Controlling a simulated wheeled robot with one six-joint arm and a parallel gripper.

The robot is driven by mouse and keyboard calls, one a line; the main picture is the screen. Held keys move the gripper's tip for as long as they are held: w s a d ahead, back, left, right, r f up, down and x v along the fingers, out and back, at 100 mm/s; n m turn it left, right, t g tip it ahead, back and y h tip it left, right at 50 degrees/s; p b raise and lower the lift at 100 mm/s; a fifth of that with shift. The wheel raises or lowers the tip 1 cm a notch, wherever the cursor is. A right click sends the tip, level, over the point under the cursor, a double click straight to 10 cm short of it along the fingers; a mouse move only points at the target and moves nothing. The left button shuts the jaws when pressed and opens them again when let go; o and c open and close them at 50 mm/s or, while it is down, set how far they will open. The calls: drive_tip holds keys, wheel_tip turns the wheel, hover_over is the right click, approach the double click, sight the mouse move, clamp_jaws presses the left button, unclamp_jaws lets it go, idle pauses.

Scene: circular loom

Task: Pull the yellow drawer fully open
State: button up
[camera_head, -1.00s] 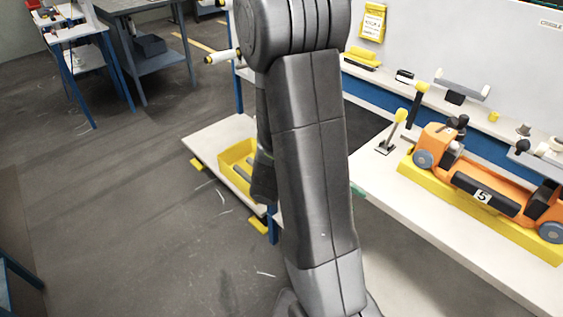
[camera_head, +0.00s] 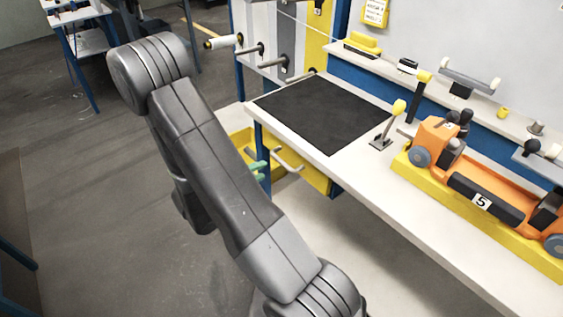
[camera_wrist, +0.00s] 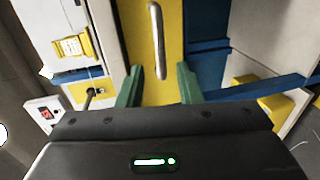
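The yellow drawer (camera_head: 316,178) sits under the workbench top, with its front roughly in line with the bench edge. Its pale bar handle (camera_head: 288,161) stands out from the front. In the wrist view the drawer front (camera_wrist: 133,30) fills the upper middle, and the handle (camera_wrist: 157,42) runs nearly upright. My gripper (camera_wrist: 159,80) has two green fingers spread apart, with the handle's lower end between and beyond them, and no grip on it. In the head view my gripper (camera_head: 258,166) is just left of the handle, partly hidden by my arm.
The workbench top (camera_head: 375,185) carries a black mat (camera_head: 322,112), a yellow-knobbed lever (camera_head: 385,130) and an orange machine (camera_head: 450,165). A blue bench leg (camera_head: 264,165) stands close to my gripper. A yellow bin (camera_head: 238,142) is left of it.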

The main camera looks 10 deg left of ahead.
sight(282, 160)
drive_tip(key=x, duration=0.9)
drive_tip(key=shift+w+d+p, duration=0.25)
drive_tip(key=shift+p, duration=0.15)
clamp_jaws()
